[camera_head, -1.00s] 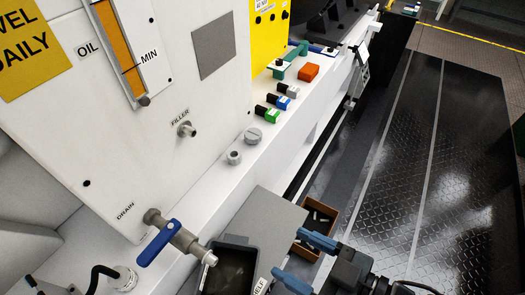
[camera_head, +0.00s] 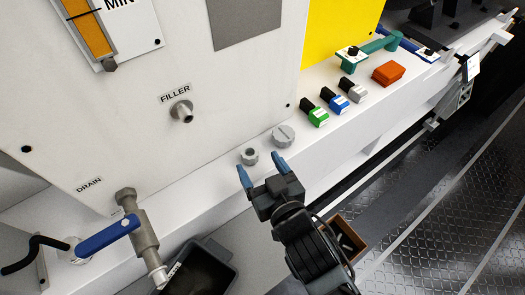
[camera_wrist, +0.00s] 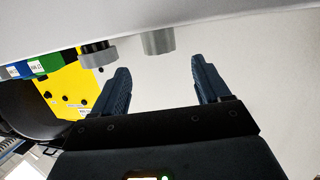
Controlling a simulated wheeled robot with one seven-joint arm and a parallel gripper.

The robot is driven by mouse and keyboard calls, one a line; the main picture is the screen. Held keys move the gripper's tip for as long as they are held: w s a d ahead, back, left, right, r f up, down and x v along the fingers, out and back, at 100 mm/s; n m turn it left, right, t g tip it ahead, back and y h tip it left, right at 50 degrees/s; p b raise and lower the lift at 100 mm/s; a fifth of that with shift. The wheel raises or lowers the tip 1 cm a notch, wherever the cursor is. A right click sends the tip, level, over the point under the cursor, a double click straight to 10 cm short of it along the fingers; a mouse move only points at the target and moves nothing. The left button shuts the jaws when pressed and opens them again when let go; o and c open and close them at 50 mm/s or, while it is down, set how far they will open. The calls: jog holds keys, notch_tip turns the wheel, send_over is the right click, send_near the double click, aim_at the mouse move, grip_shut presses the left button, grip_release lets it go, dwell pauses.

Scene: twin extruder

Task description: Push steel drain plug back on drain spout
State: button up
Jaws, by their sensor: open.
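The steel drain plug (camera_head: 249,156), a small grey hollow cylinder, stands on the white ledge below the filler port. It also shows in the wrist view (camera_wrist: 158,40), in line with the gap between my fingers. My gripper (camera_head: 261,167) is open and empty just in front of the plug; its fingers also show in the wrist view (camera_wrist: 160,68). The drain spout (camera_head: 157,275) at lower left points downward below a valve with a blue lever (camera_head: 108,236). The spout's end looks bare.
A wider grey cap (camera_head: 283,136) stands right beside the plug and shows left of it in the wrist view (camera_wrist: 98,55). A dark open bin (camera_head: 222,258) sits near the spout. Green, blue and grey connectors (camera_head: 337,102) and an orange block (camera_head: 388,74) are farther along the ledge.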

aim_at(248, 149)
jog(key=x, duration=0.4)
jog(key=f+x, duration=0.1)
jog(key=x, duration=0.1)
jog(key=shift+w+a, duration=0.15)
jog(key=c, duration=1.2)
jog(key=shift+r+p, duration=0.6)
jog(key=shift+r, duration=1.75)
jog(key=s+d+r, duration=0.1)
jog(key=d+r, duration=0.1)
jog(key=d, duration=0.1)
jog(key=s+d+r, duration=0.1)
jog(key=d+r, duration=0.1)
jog(key=d, duration=0.2)
jog(key=s+d+r, duration=0.1)
jog(key=d+r, duration=0.1)
jog(key=d, duration=0.2)
jog(key=shift+s+r, duration=0.2)
jog(key=shift+s, duration=0.05)
